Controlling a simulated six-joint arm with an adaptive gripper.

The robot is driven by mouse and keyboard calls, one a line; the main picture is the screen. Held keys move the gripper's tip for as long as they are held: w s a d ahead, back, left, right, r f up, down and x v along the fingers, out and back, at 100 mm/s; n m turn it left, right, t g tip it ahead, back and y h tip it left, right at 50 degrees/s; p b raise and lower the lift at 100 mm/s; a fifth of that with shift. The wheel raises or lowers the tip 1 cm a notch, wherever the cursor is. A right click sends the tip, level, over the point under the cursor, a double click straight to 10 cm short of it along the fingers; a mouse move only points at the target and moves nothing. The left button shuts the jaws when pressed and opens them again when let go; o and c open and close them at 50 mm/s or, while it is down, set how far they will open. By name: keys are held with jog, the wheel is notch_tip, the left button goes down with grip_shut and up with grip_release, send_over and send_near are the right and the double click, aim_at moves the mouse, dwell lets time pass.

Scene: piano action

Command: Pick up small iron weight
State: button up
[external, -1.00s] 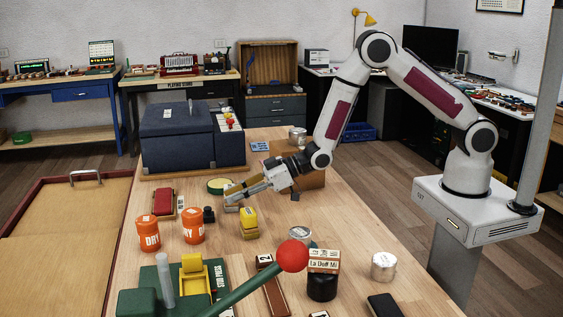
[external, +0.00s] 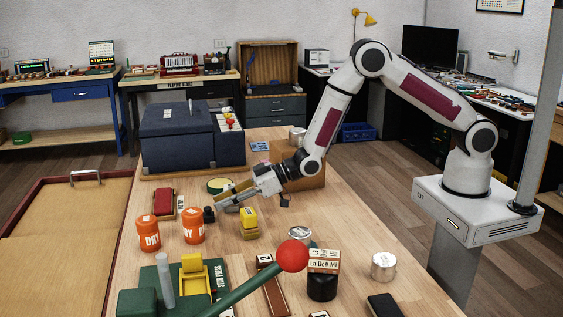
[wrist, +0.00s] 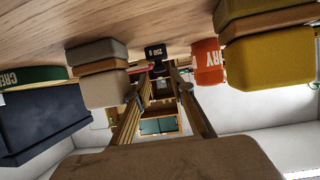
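The small iron weight (external: 208,214) is a black piece with a knob, standing upright on the table beside the orange jars. In the wrist view, the weight (wrist: 156,52) shows a "250 g" label and appears upside down, just beyond and roughly between my fingertips. My gripper (external: 219,205) is low over the table, its fingers pointing left at the weight. In the wrist view my gripper (wrist: 158,80) is open, with a clear gap between the fingers and nothing held. I cannot tell whether a fingertip touches the weight.
A yellow block stack (external: 249,222) stands on the near side of my gripper. A grey block stack (wrist: 97,65) stands on its other side. Orange jars (external: 193,226) stand near the weight. A red case (external: 164,202) and a green-rimmed round tin (external: 219,185) lie behind.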

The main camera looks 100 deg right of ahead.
aim_at(208, 214)
jog(key=shift+x, duration=1.45)
jog(key=shift+f, duration=0.1)
grip_shut()
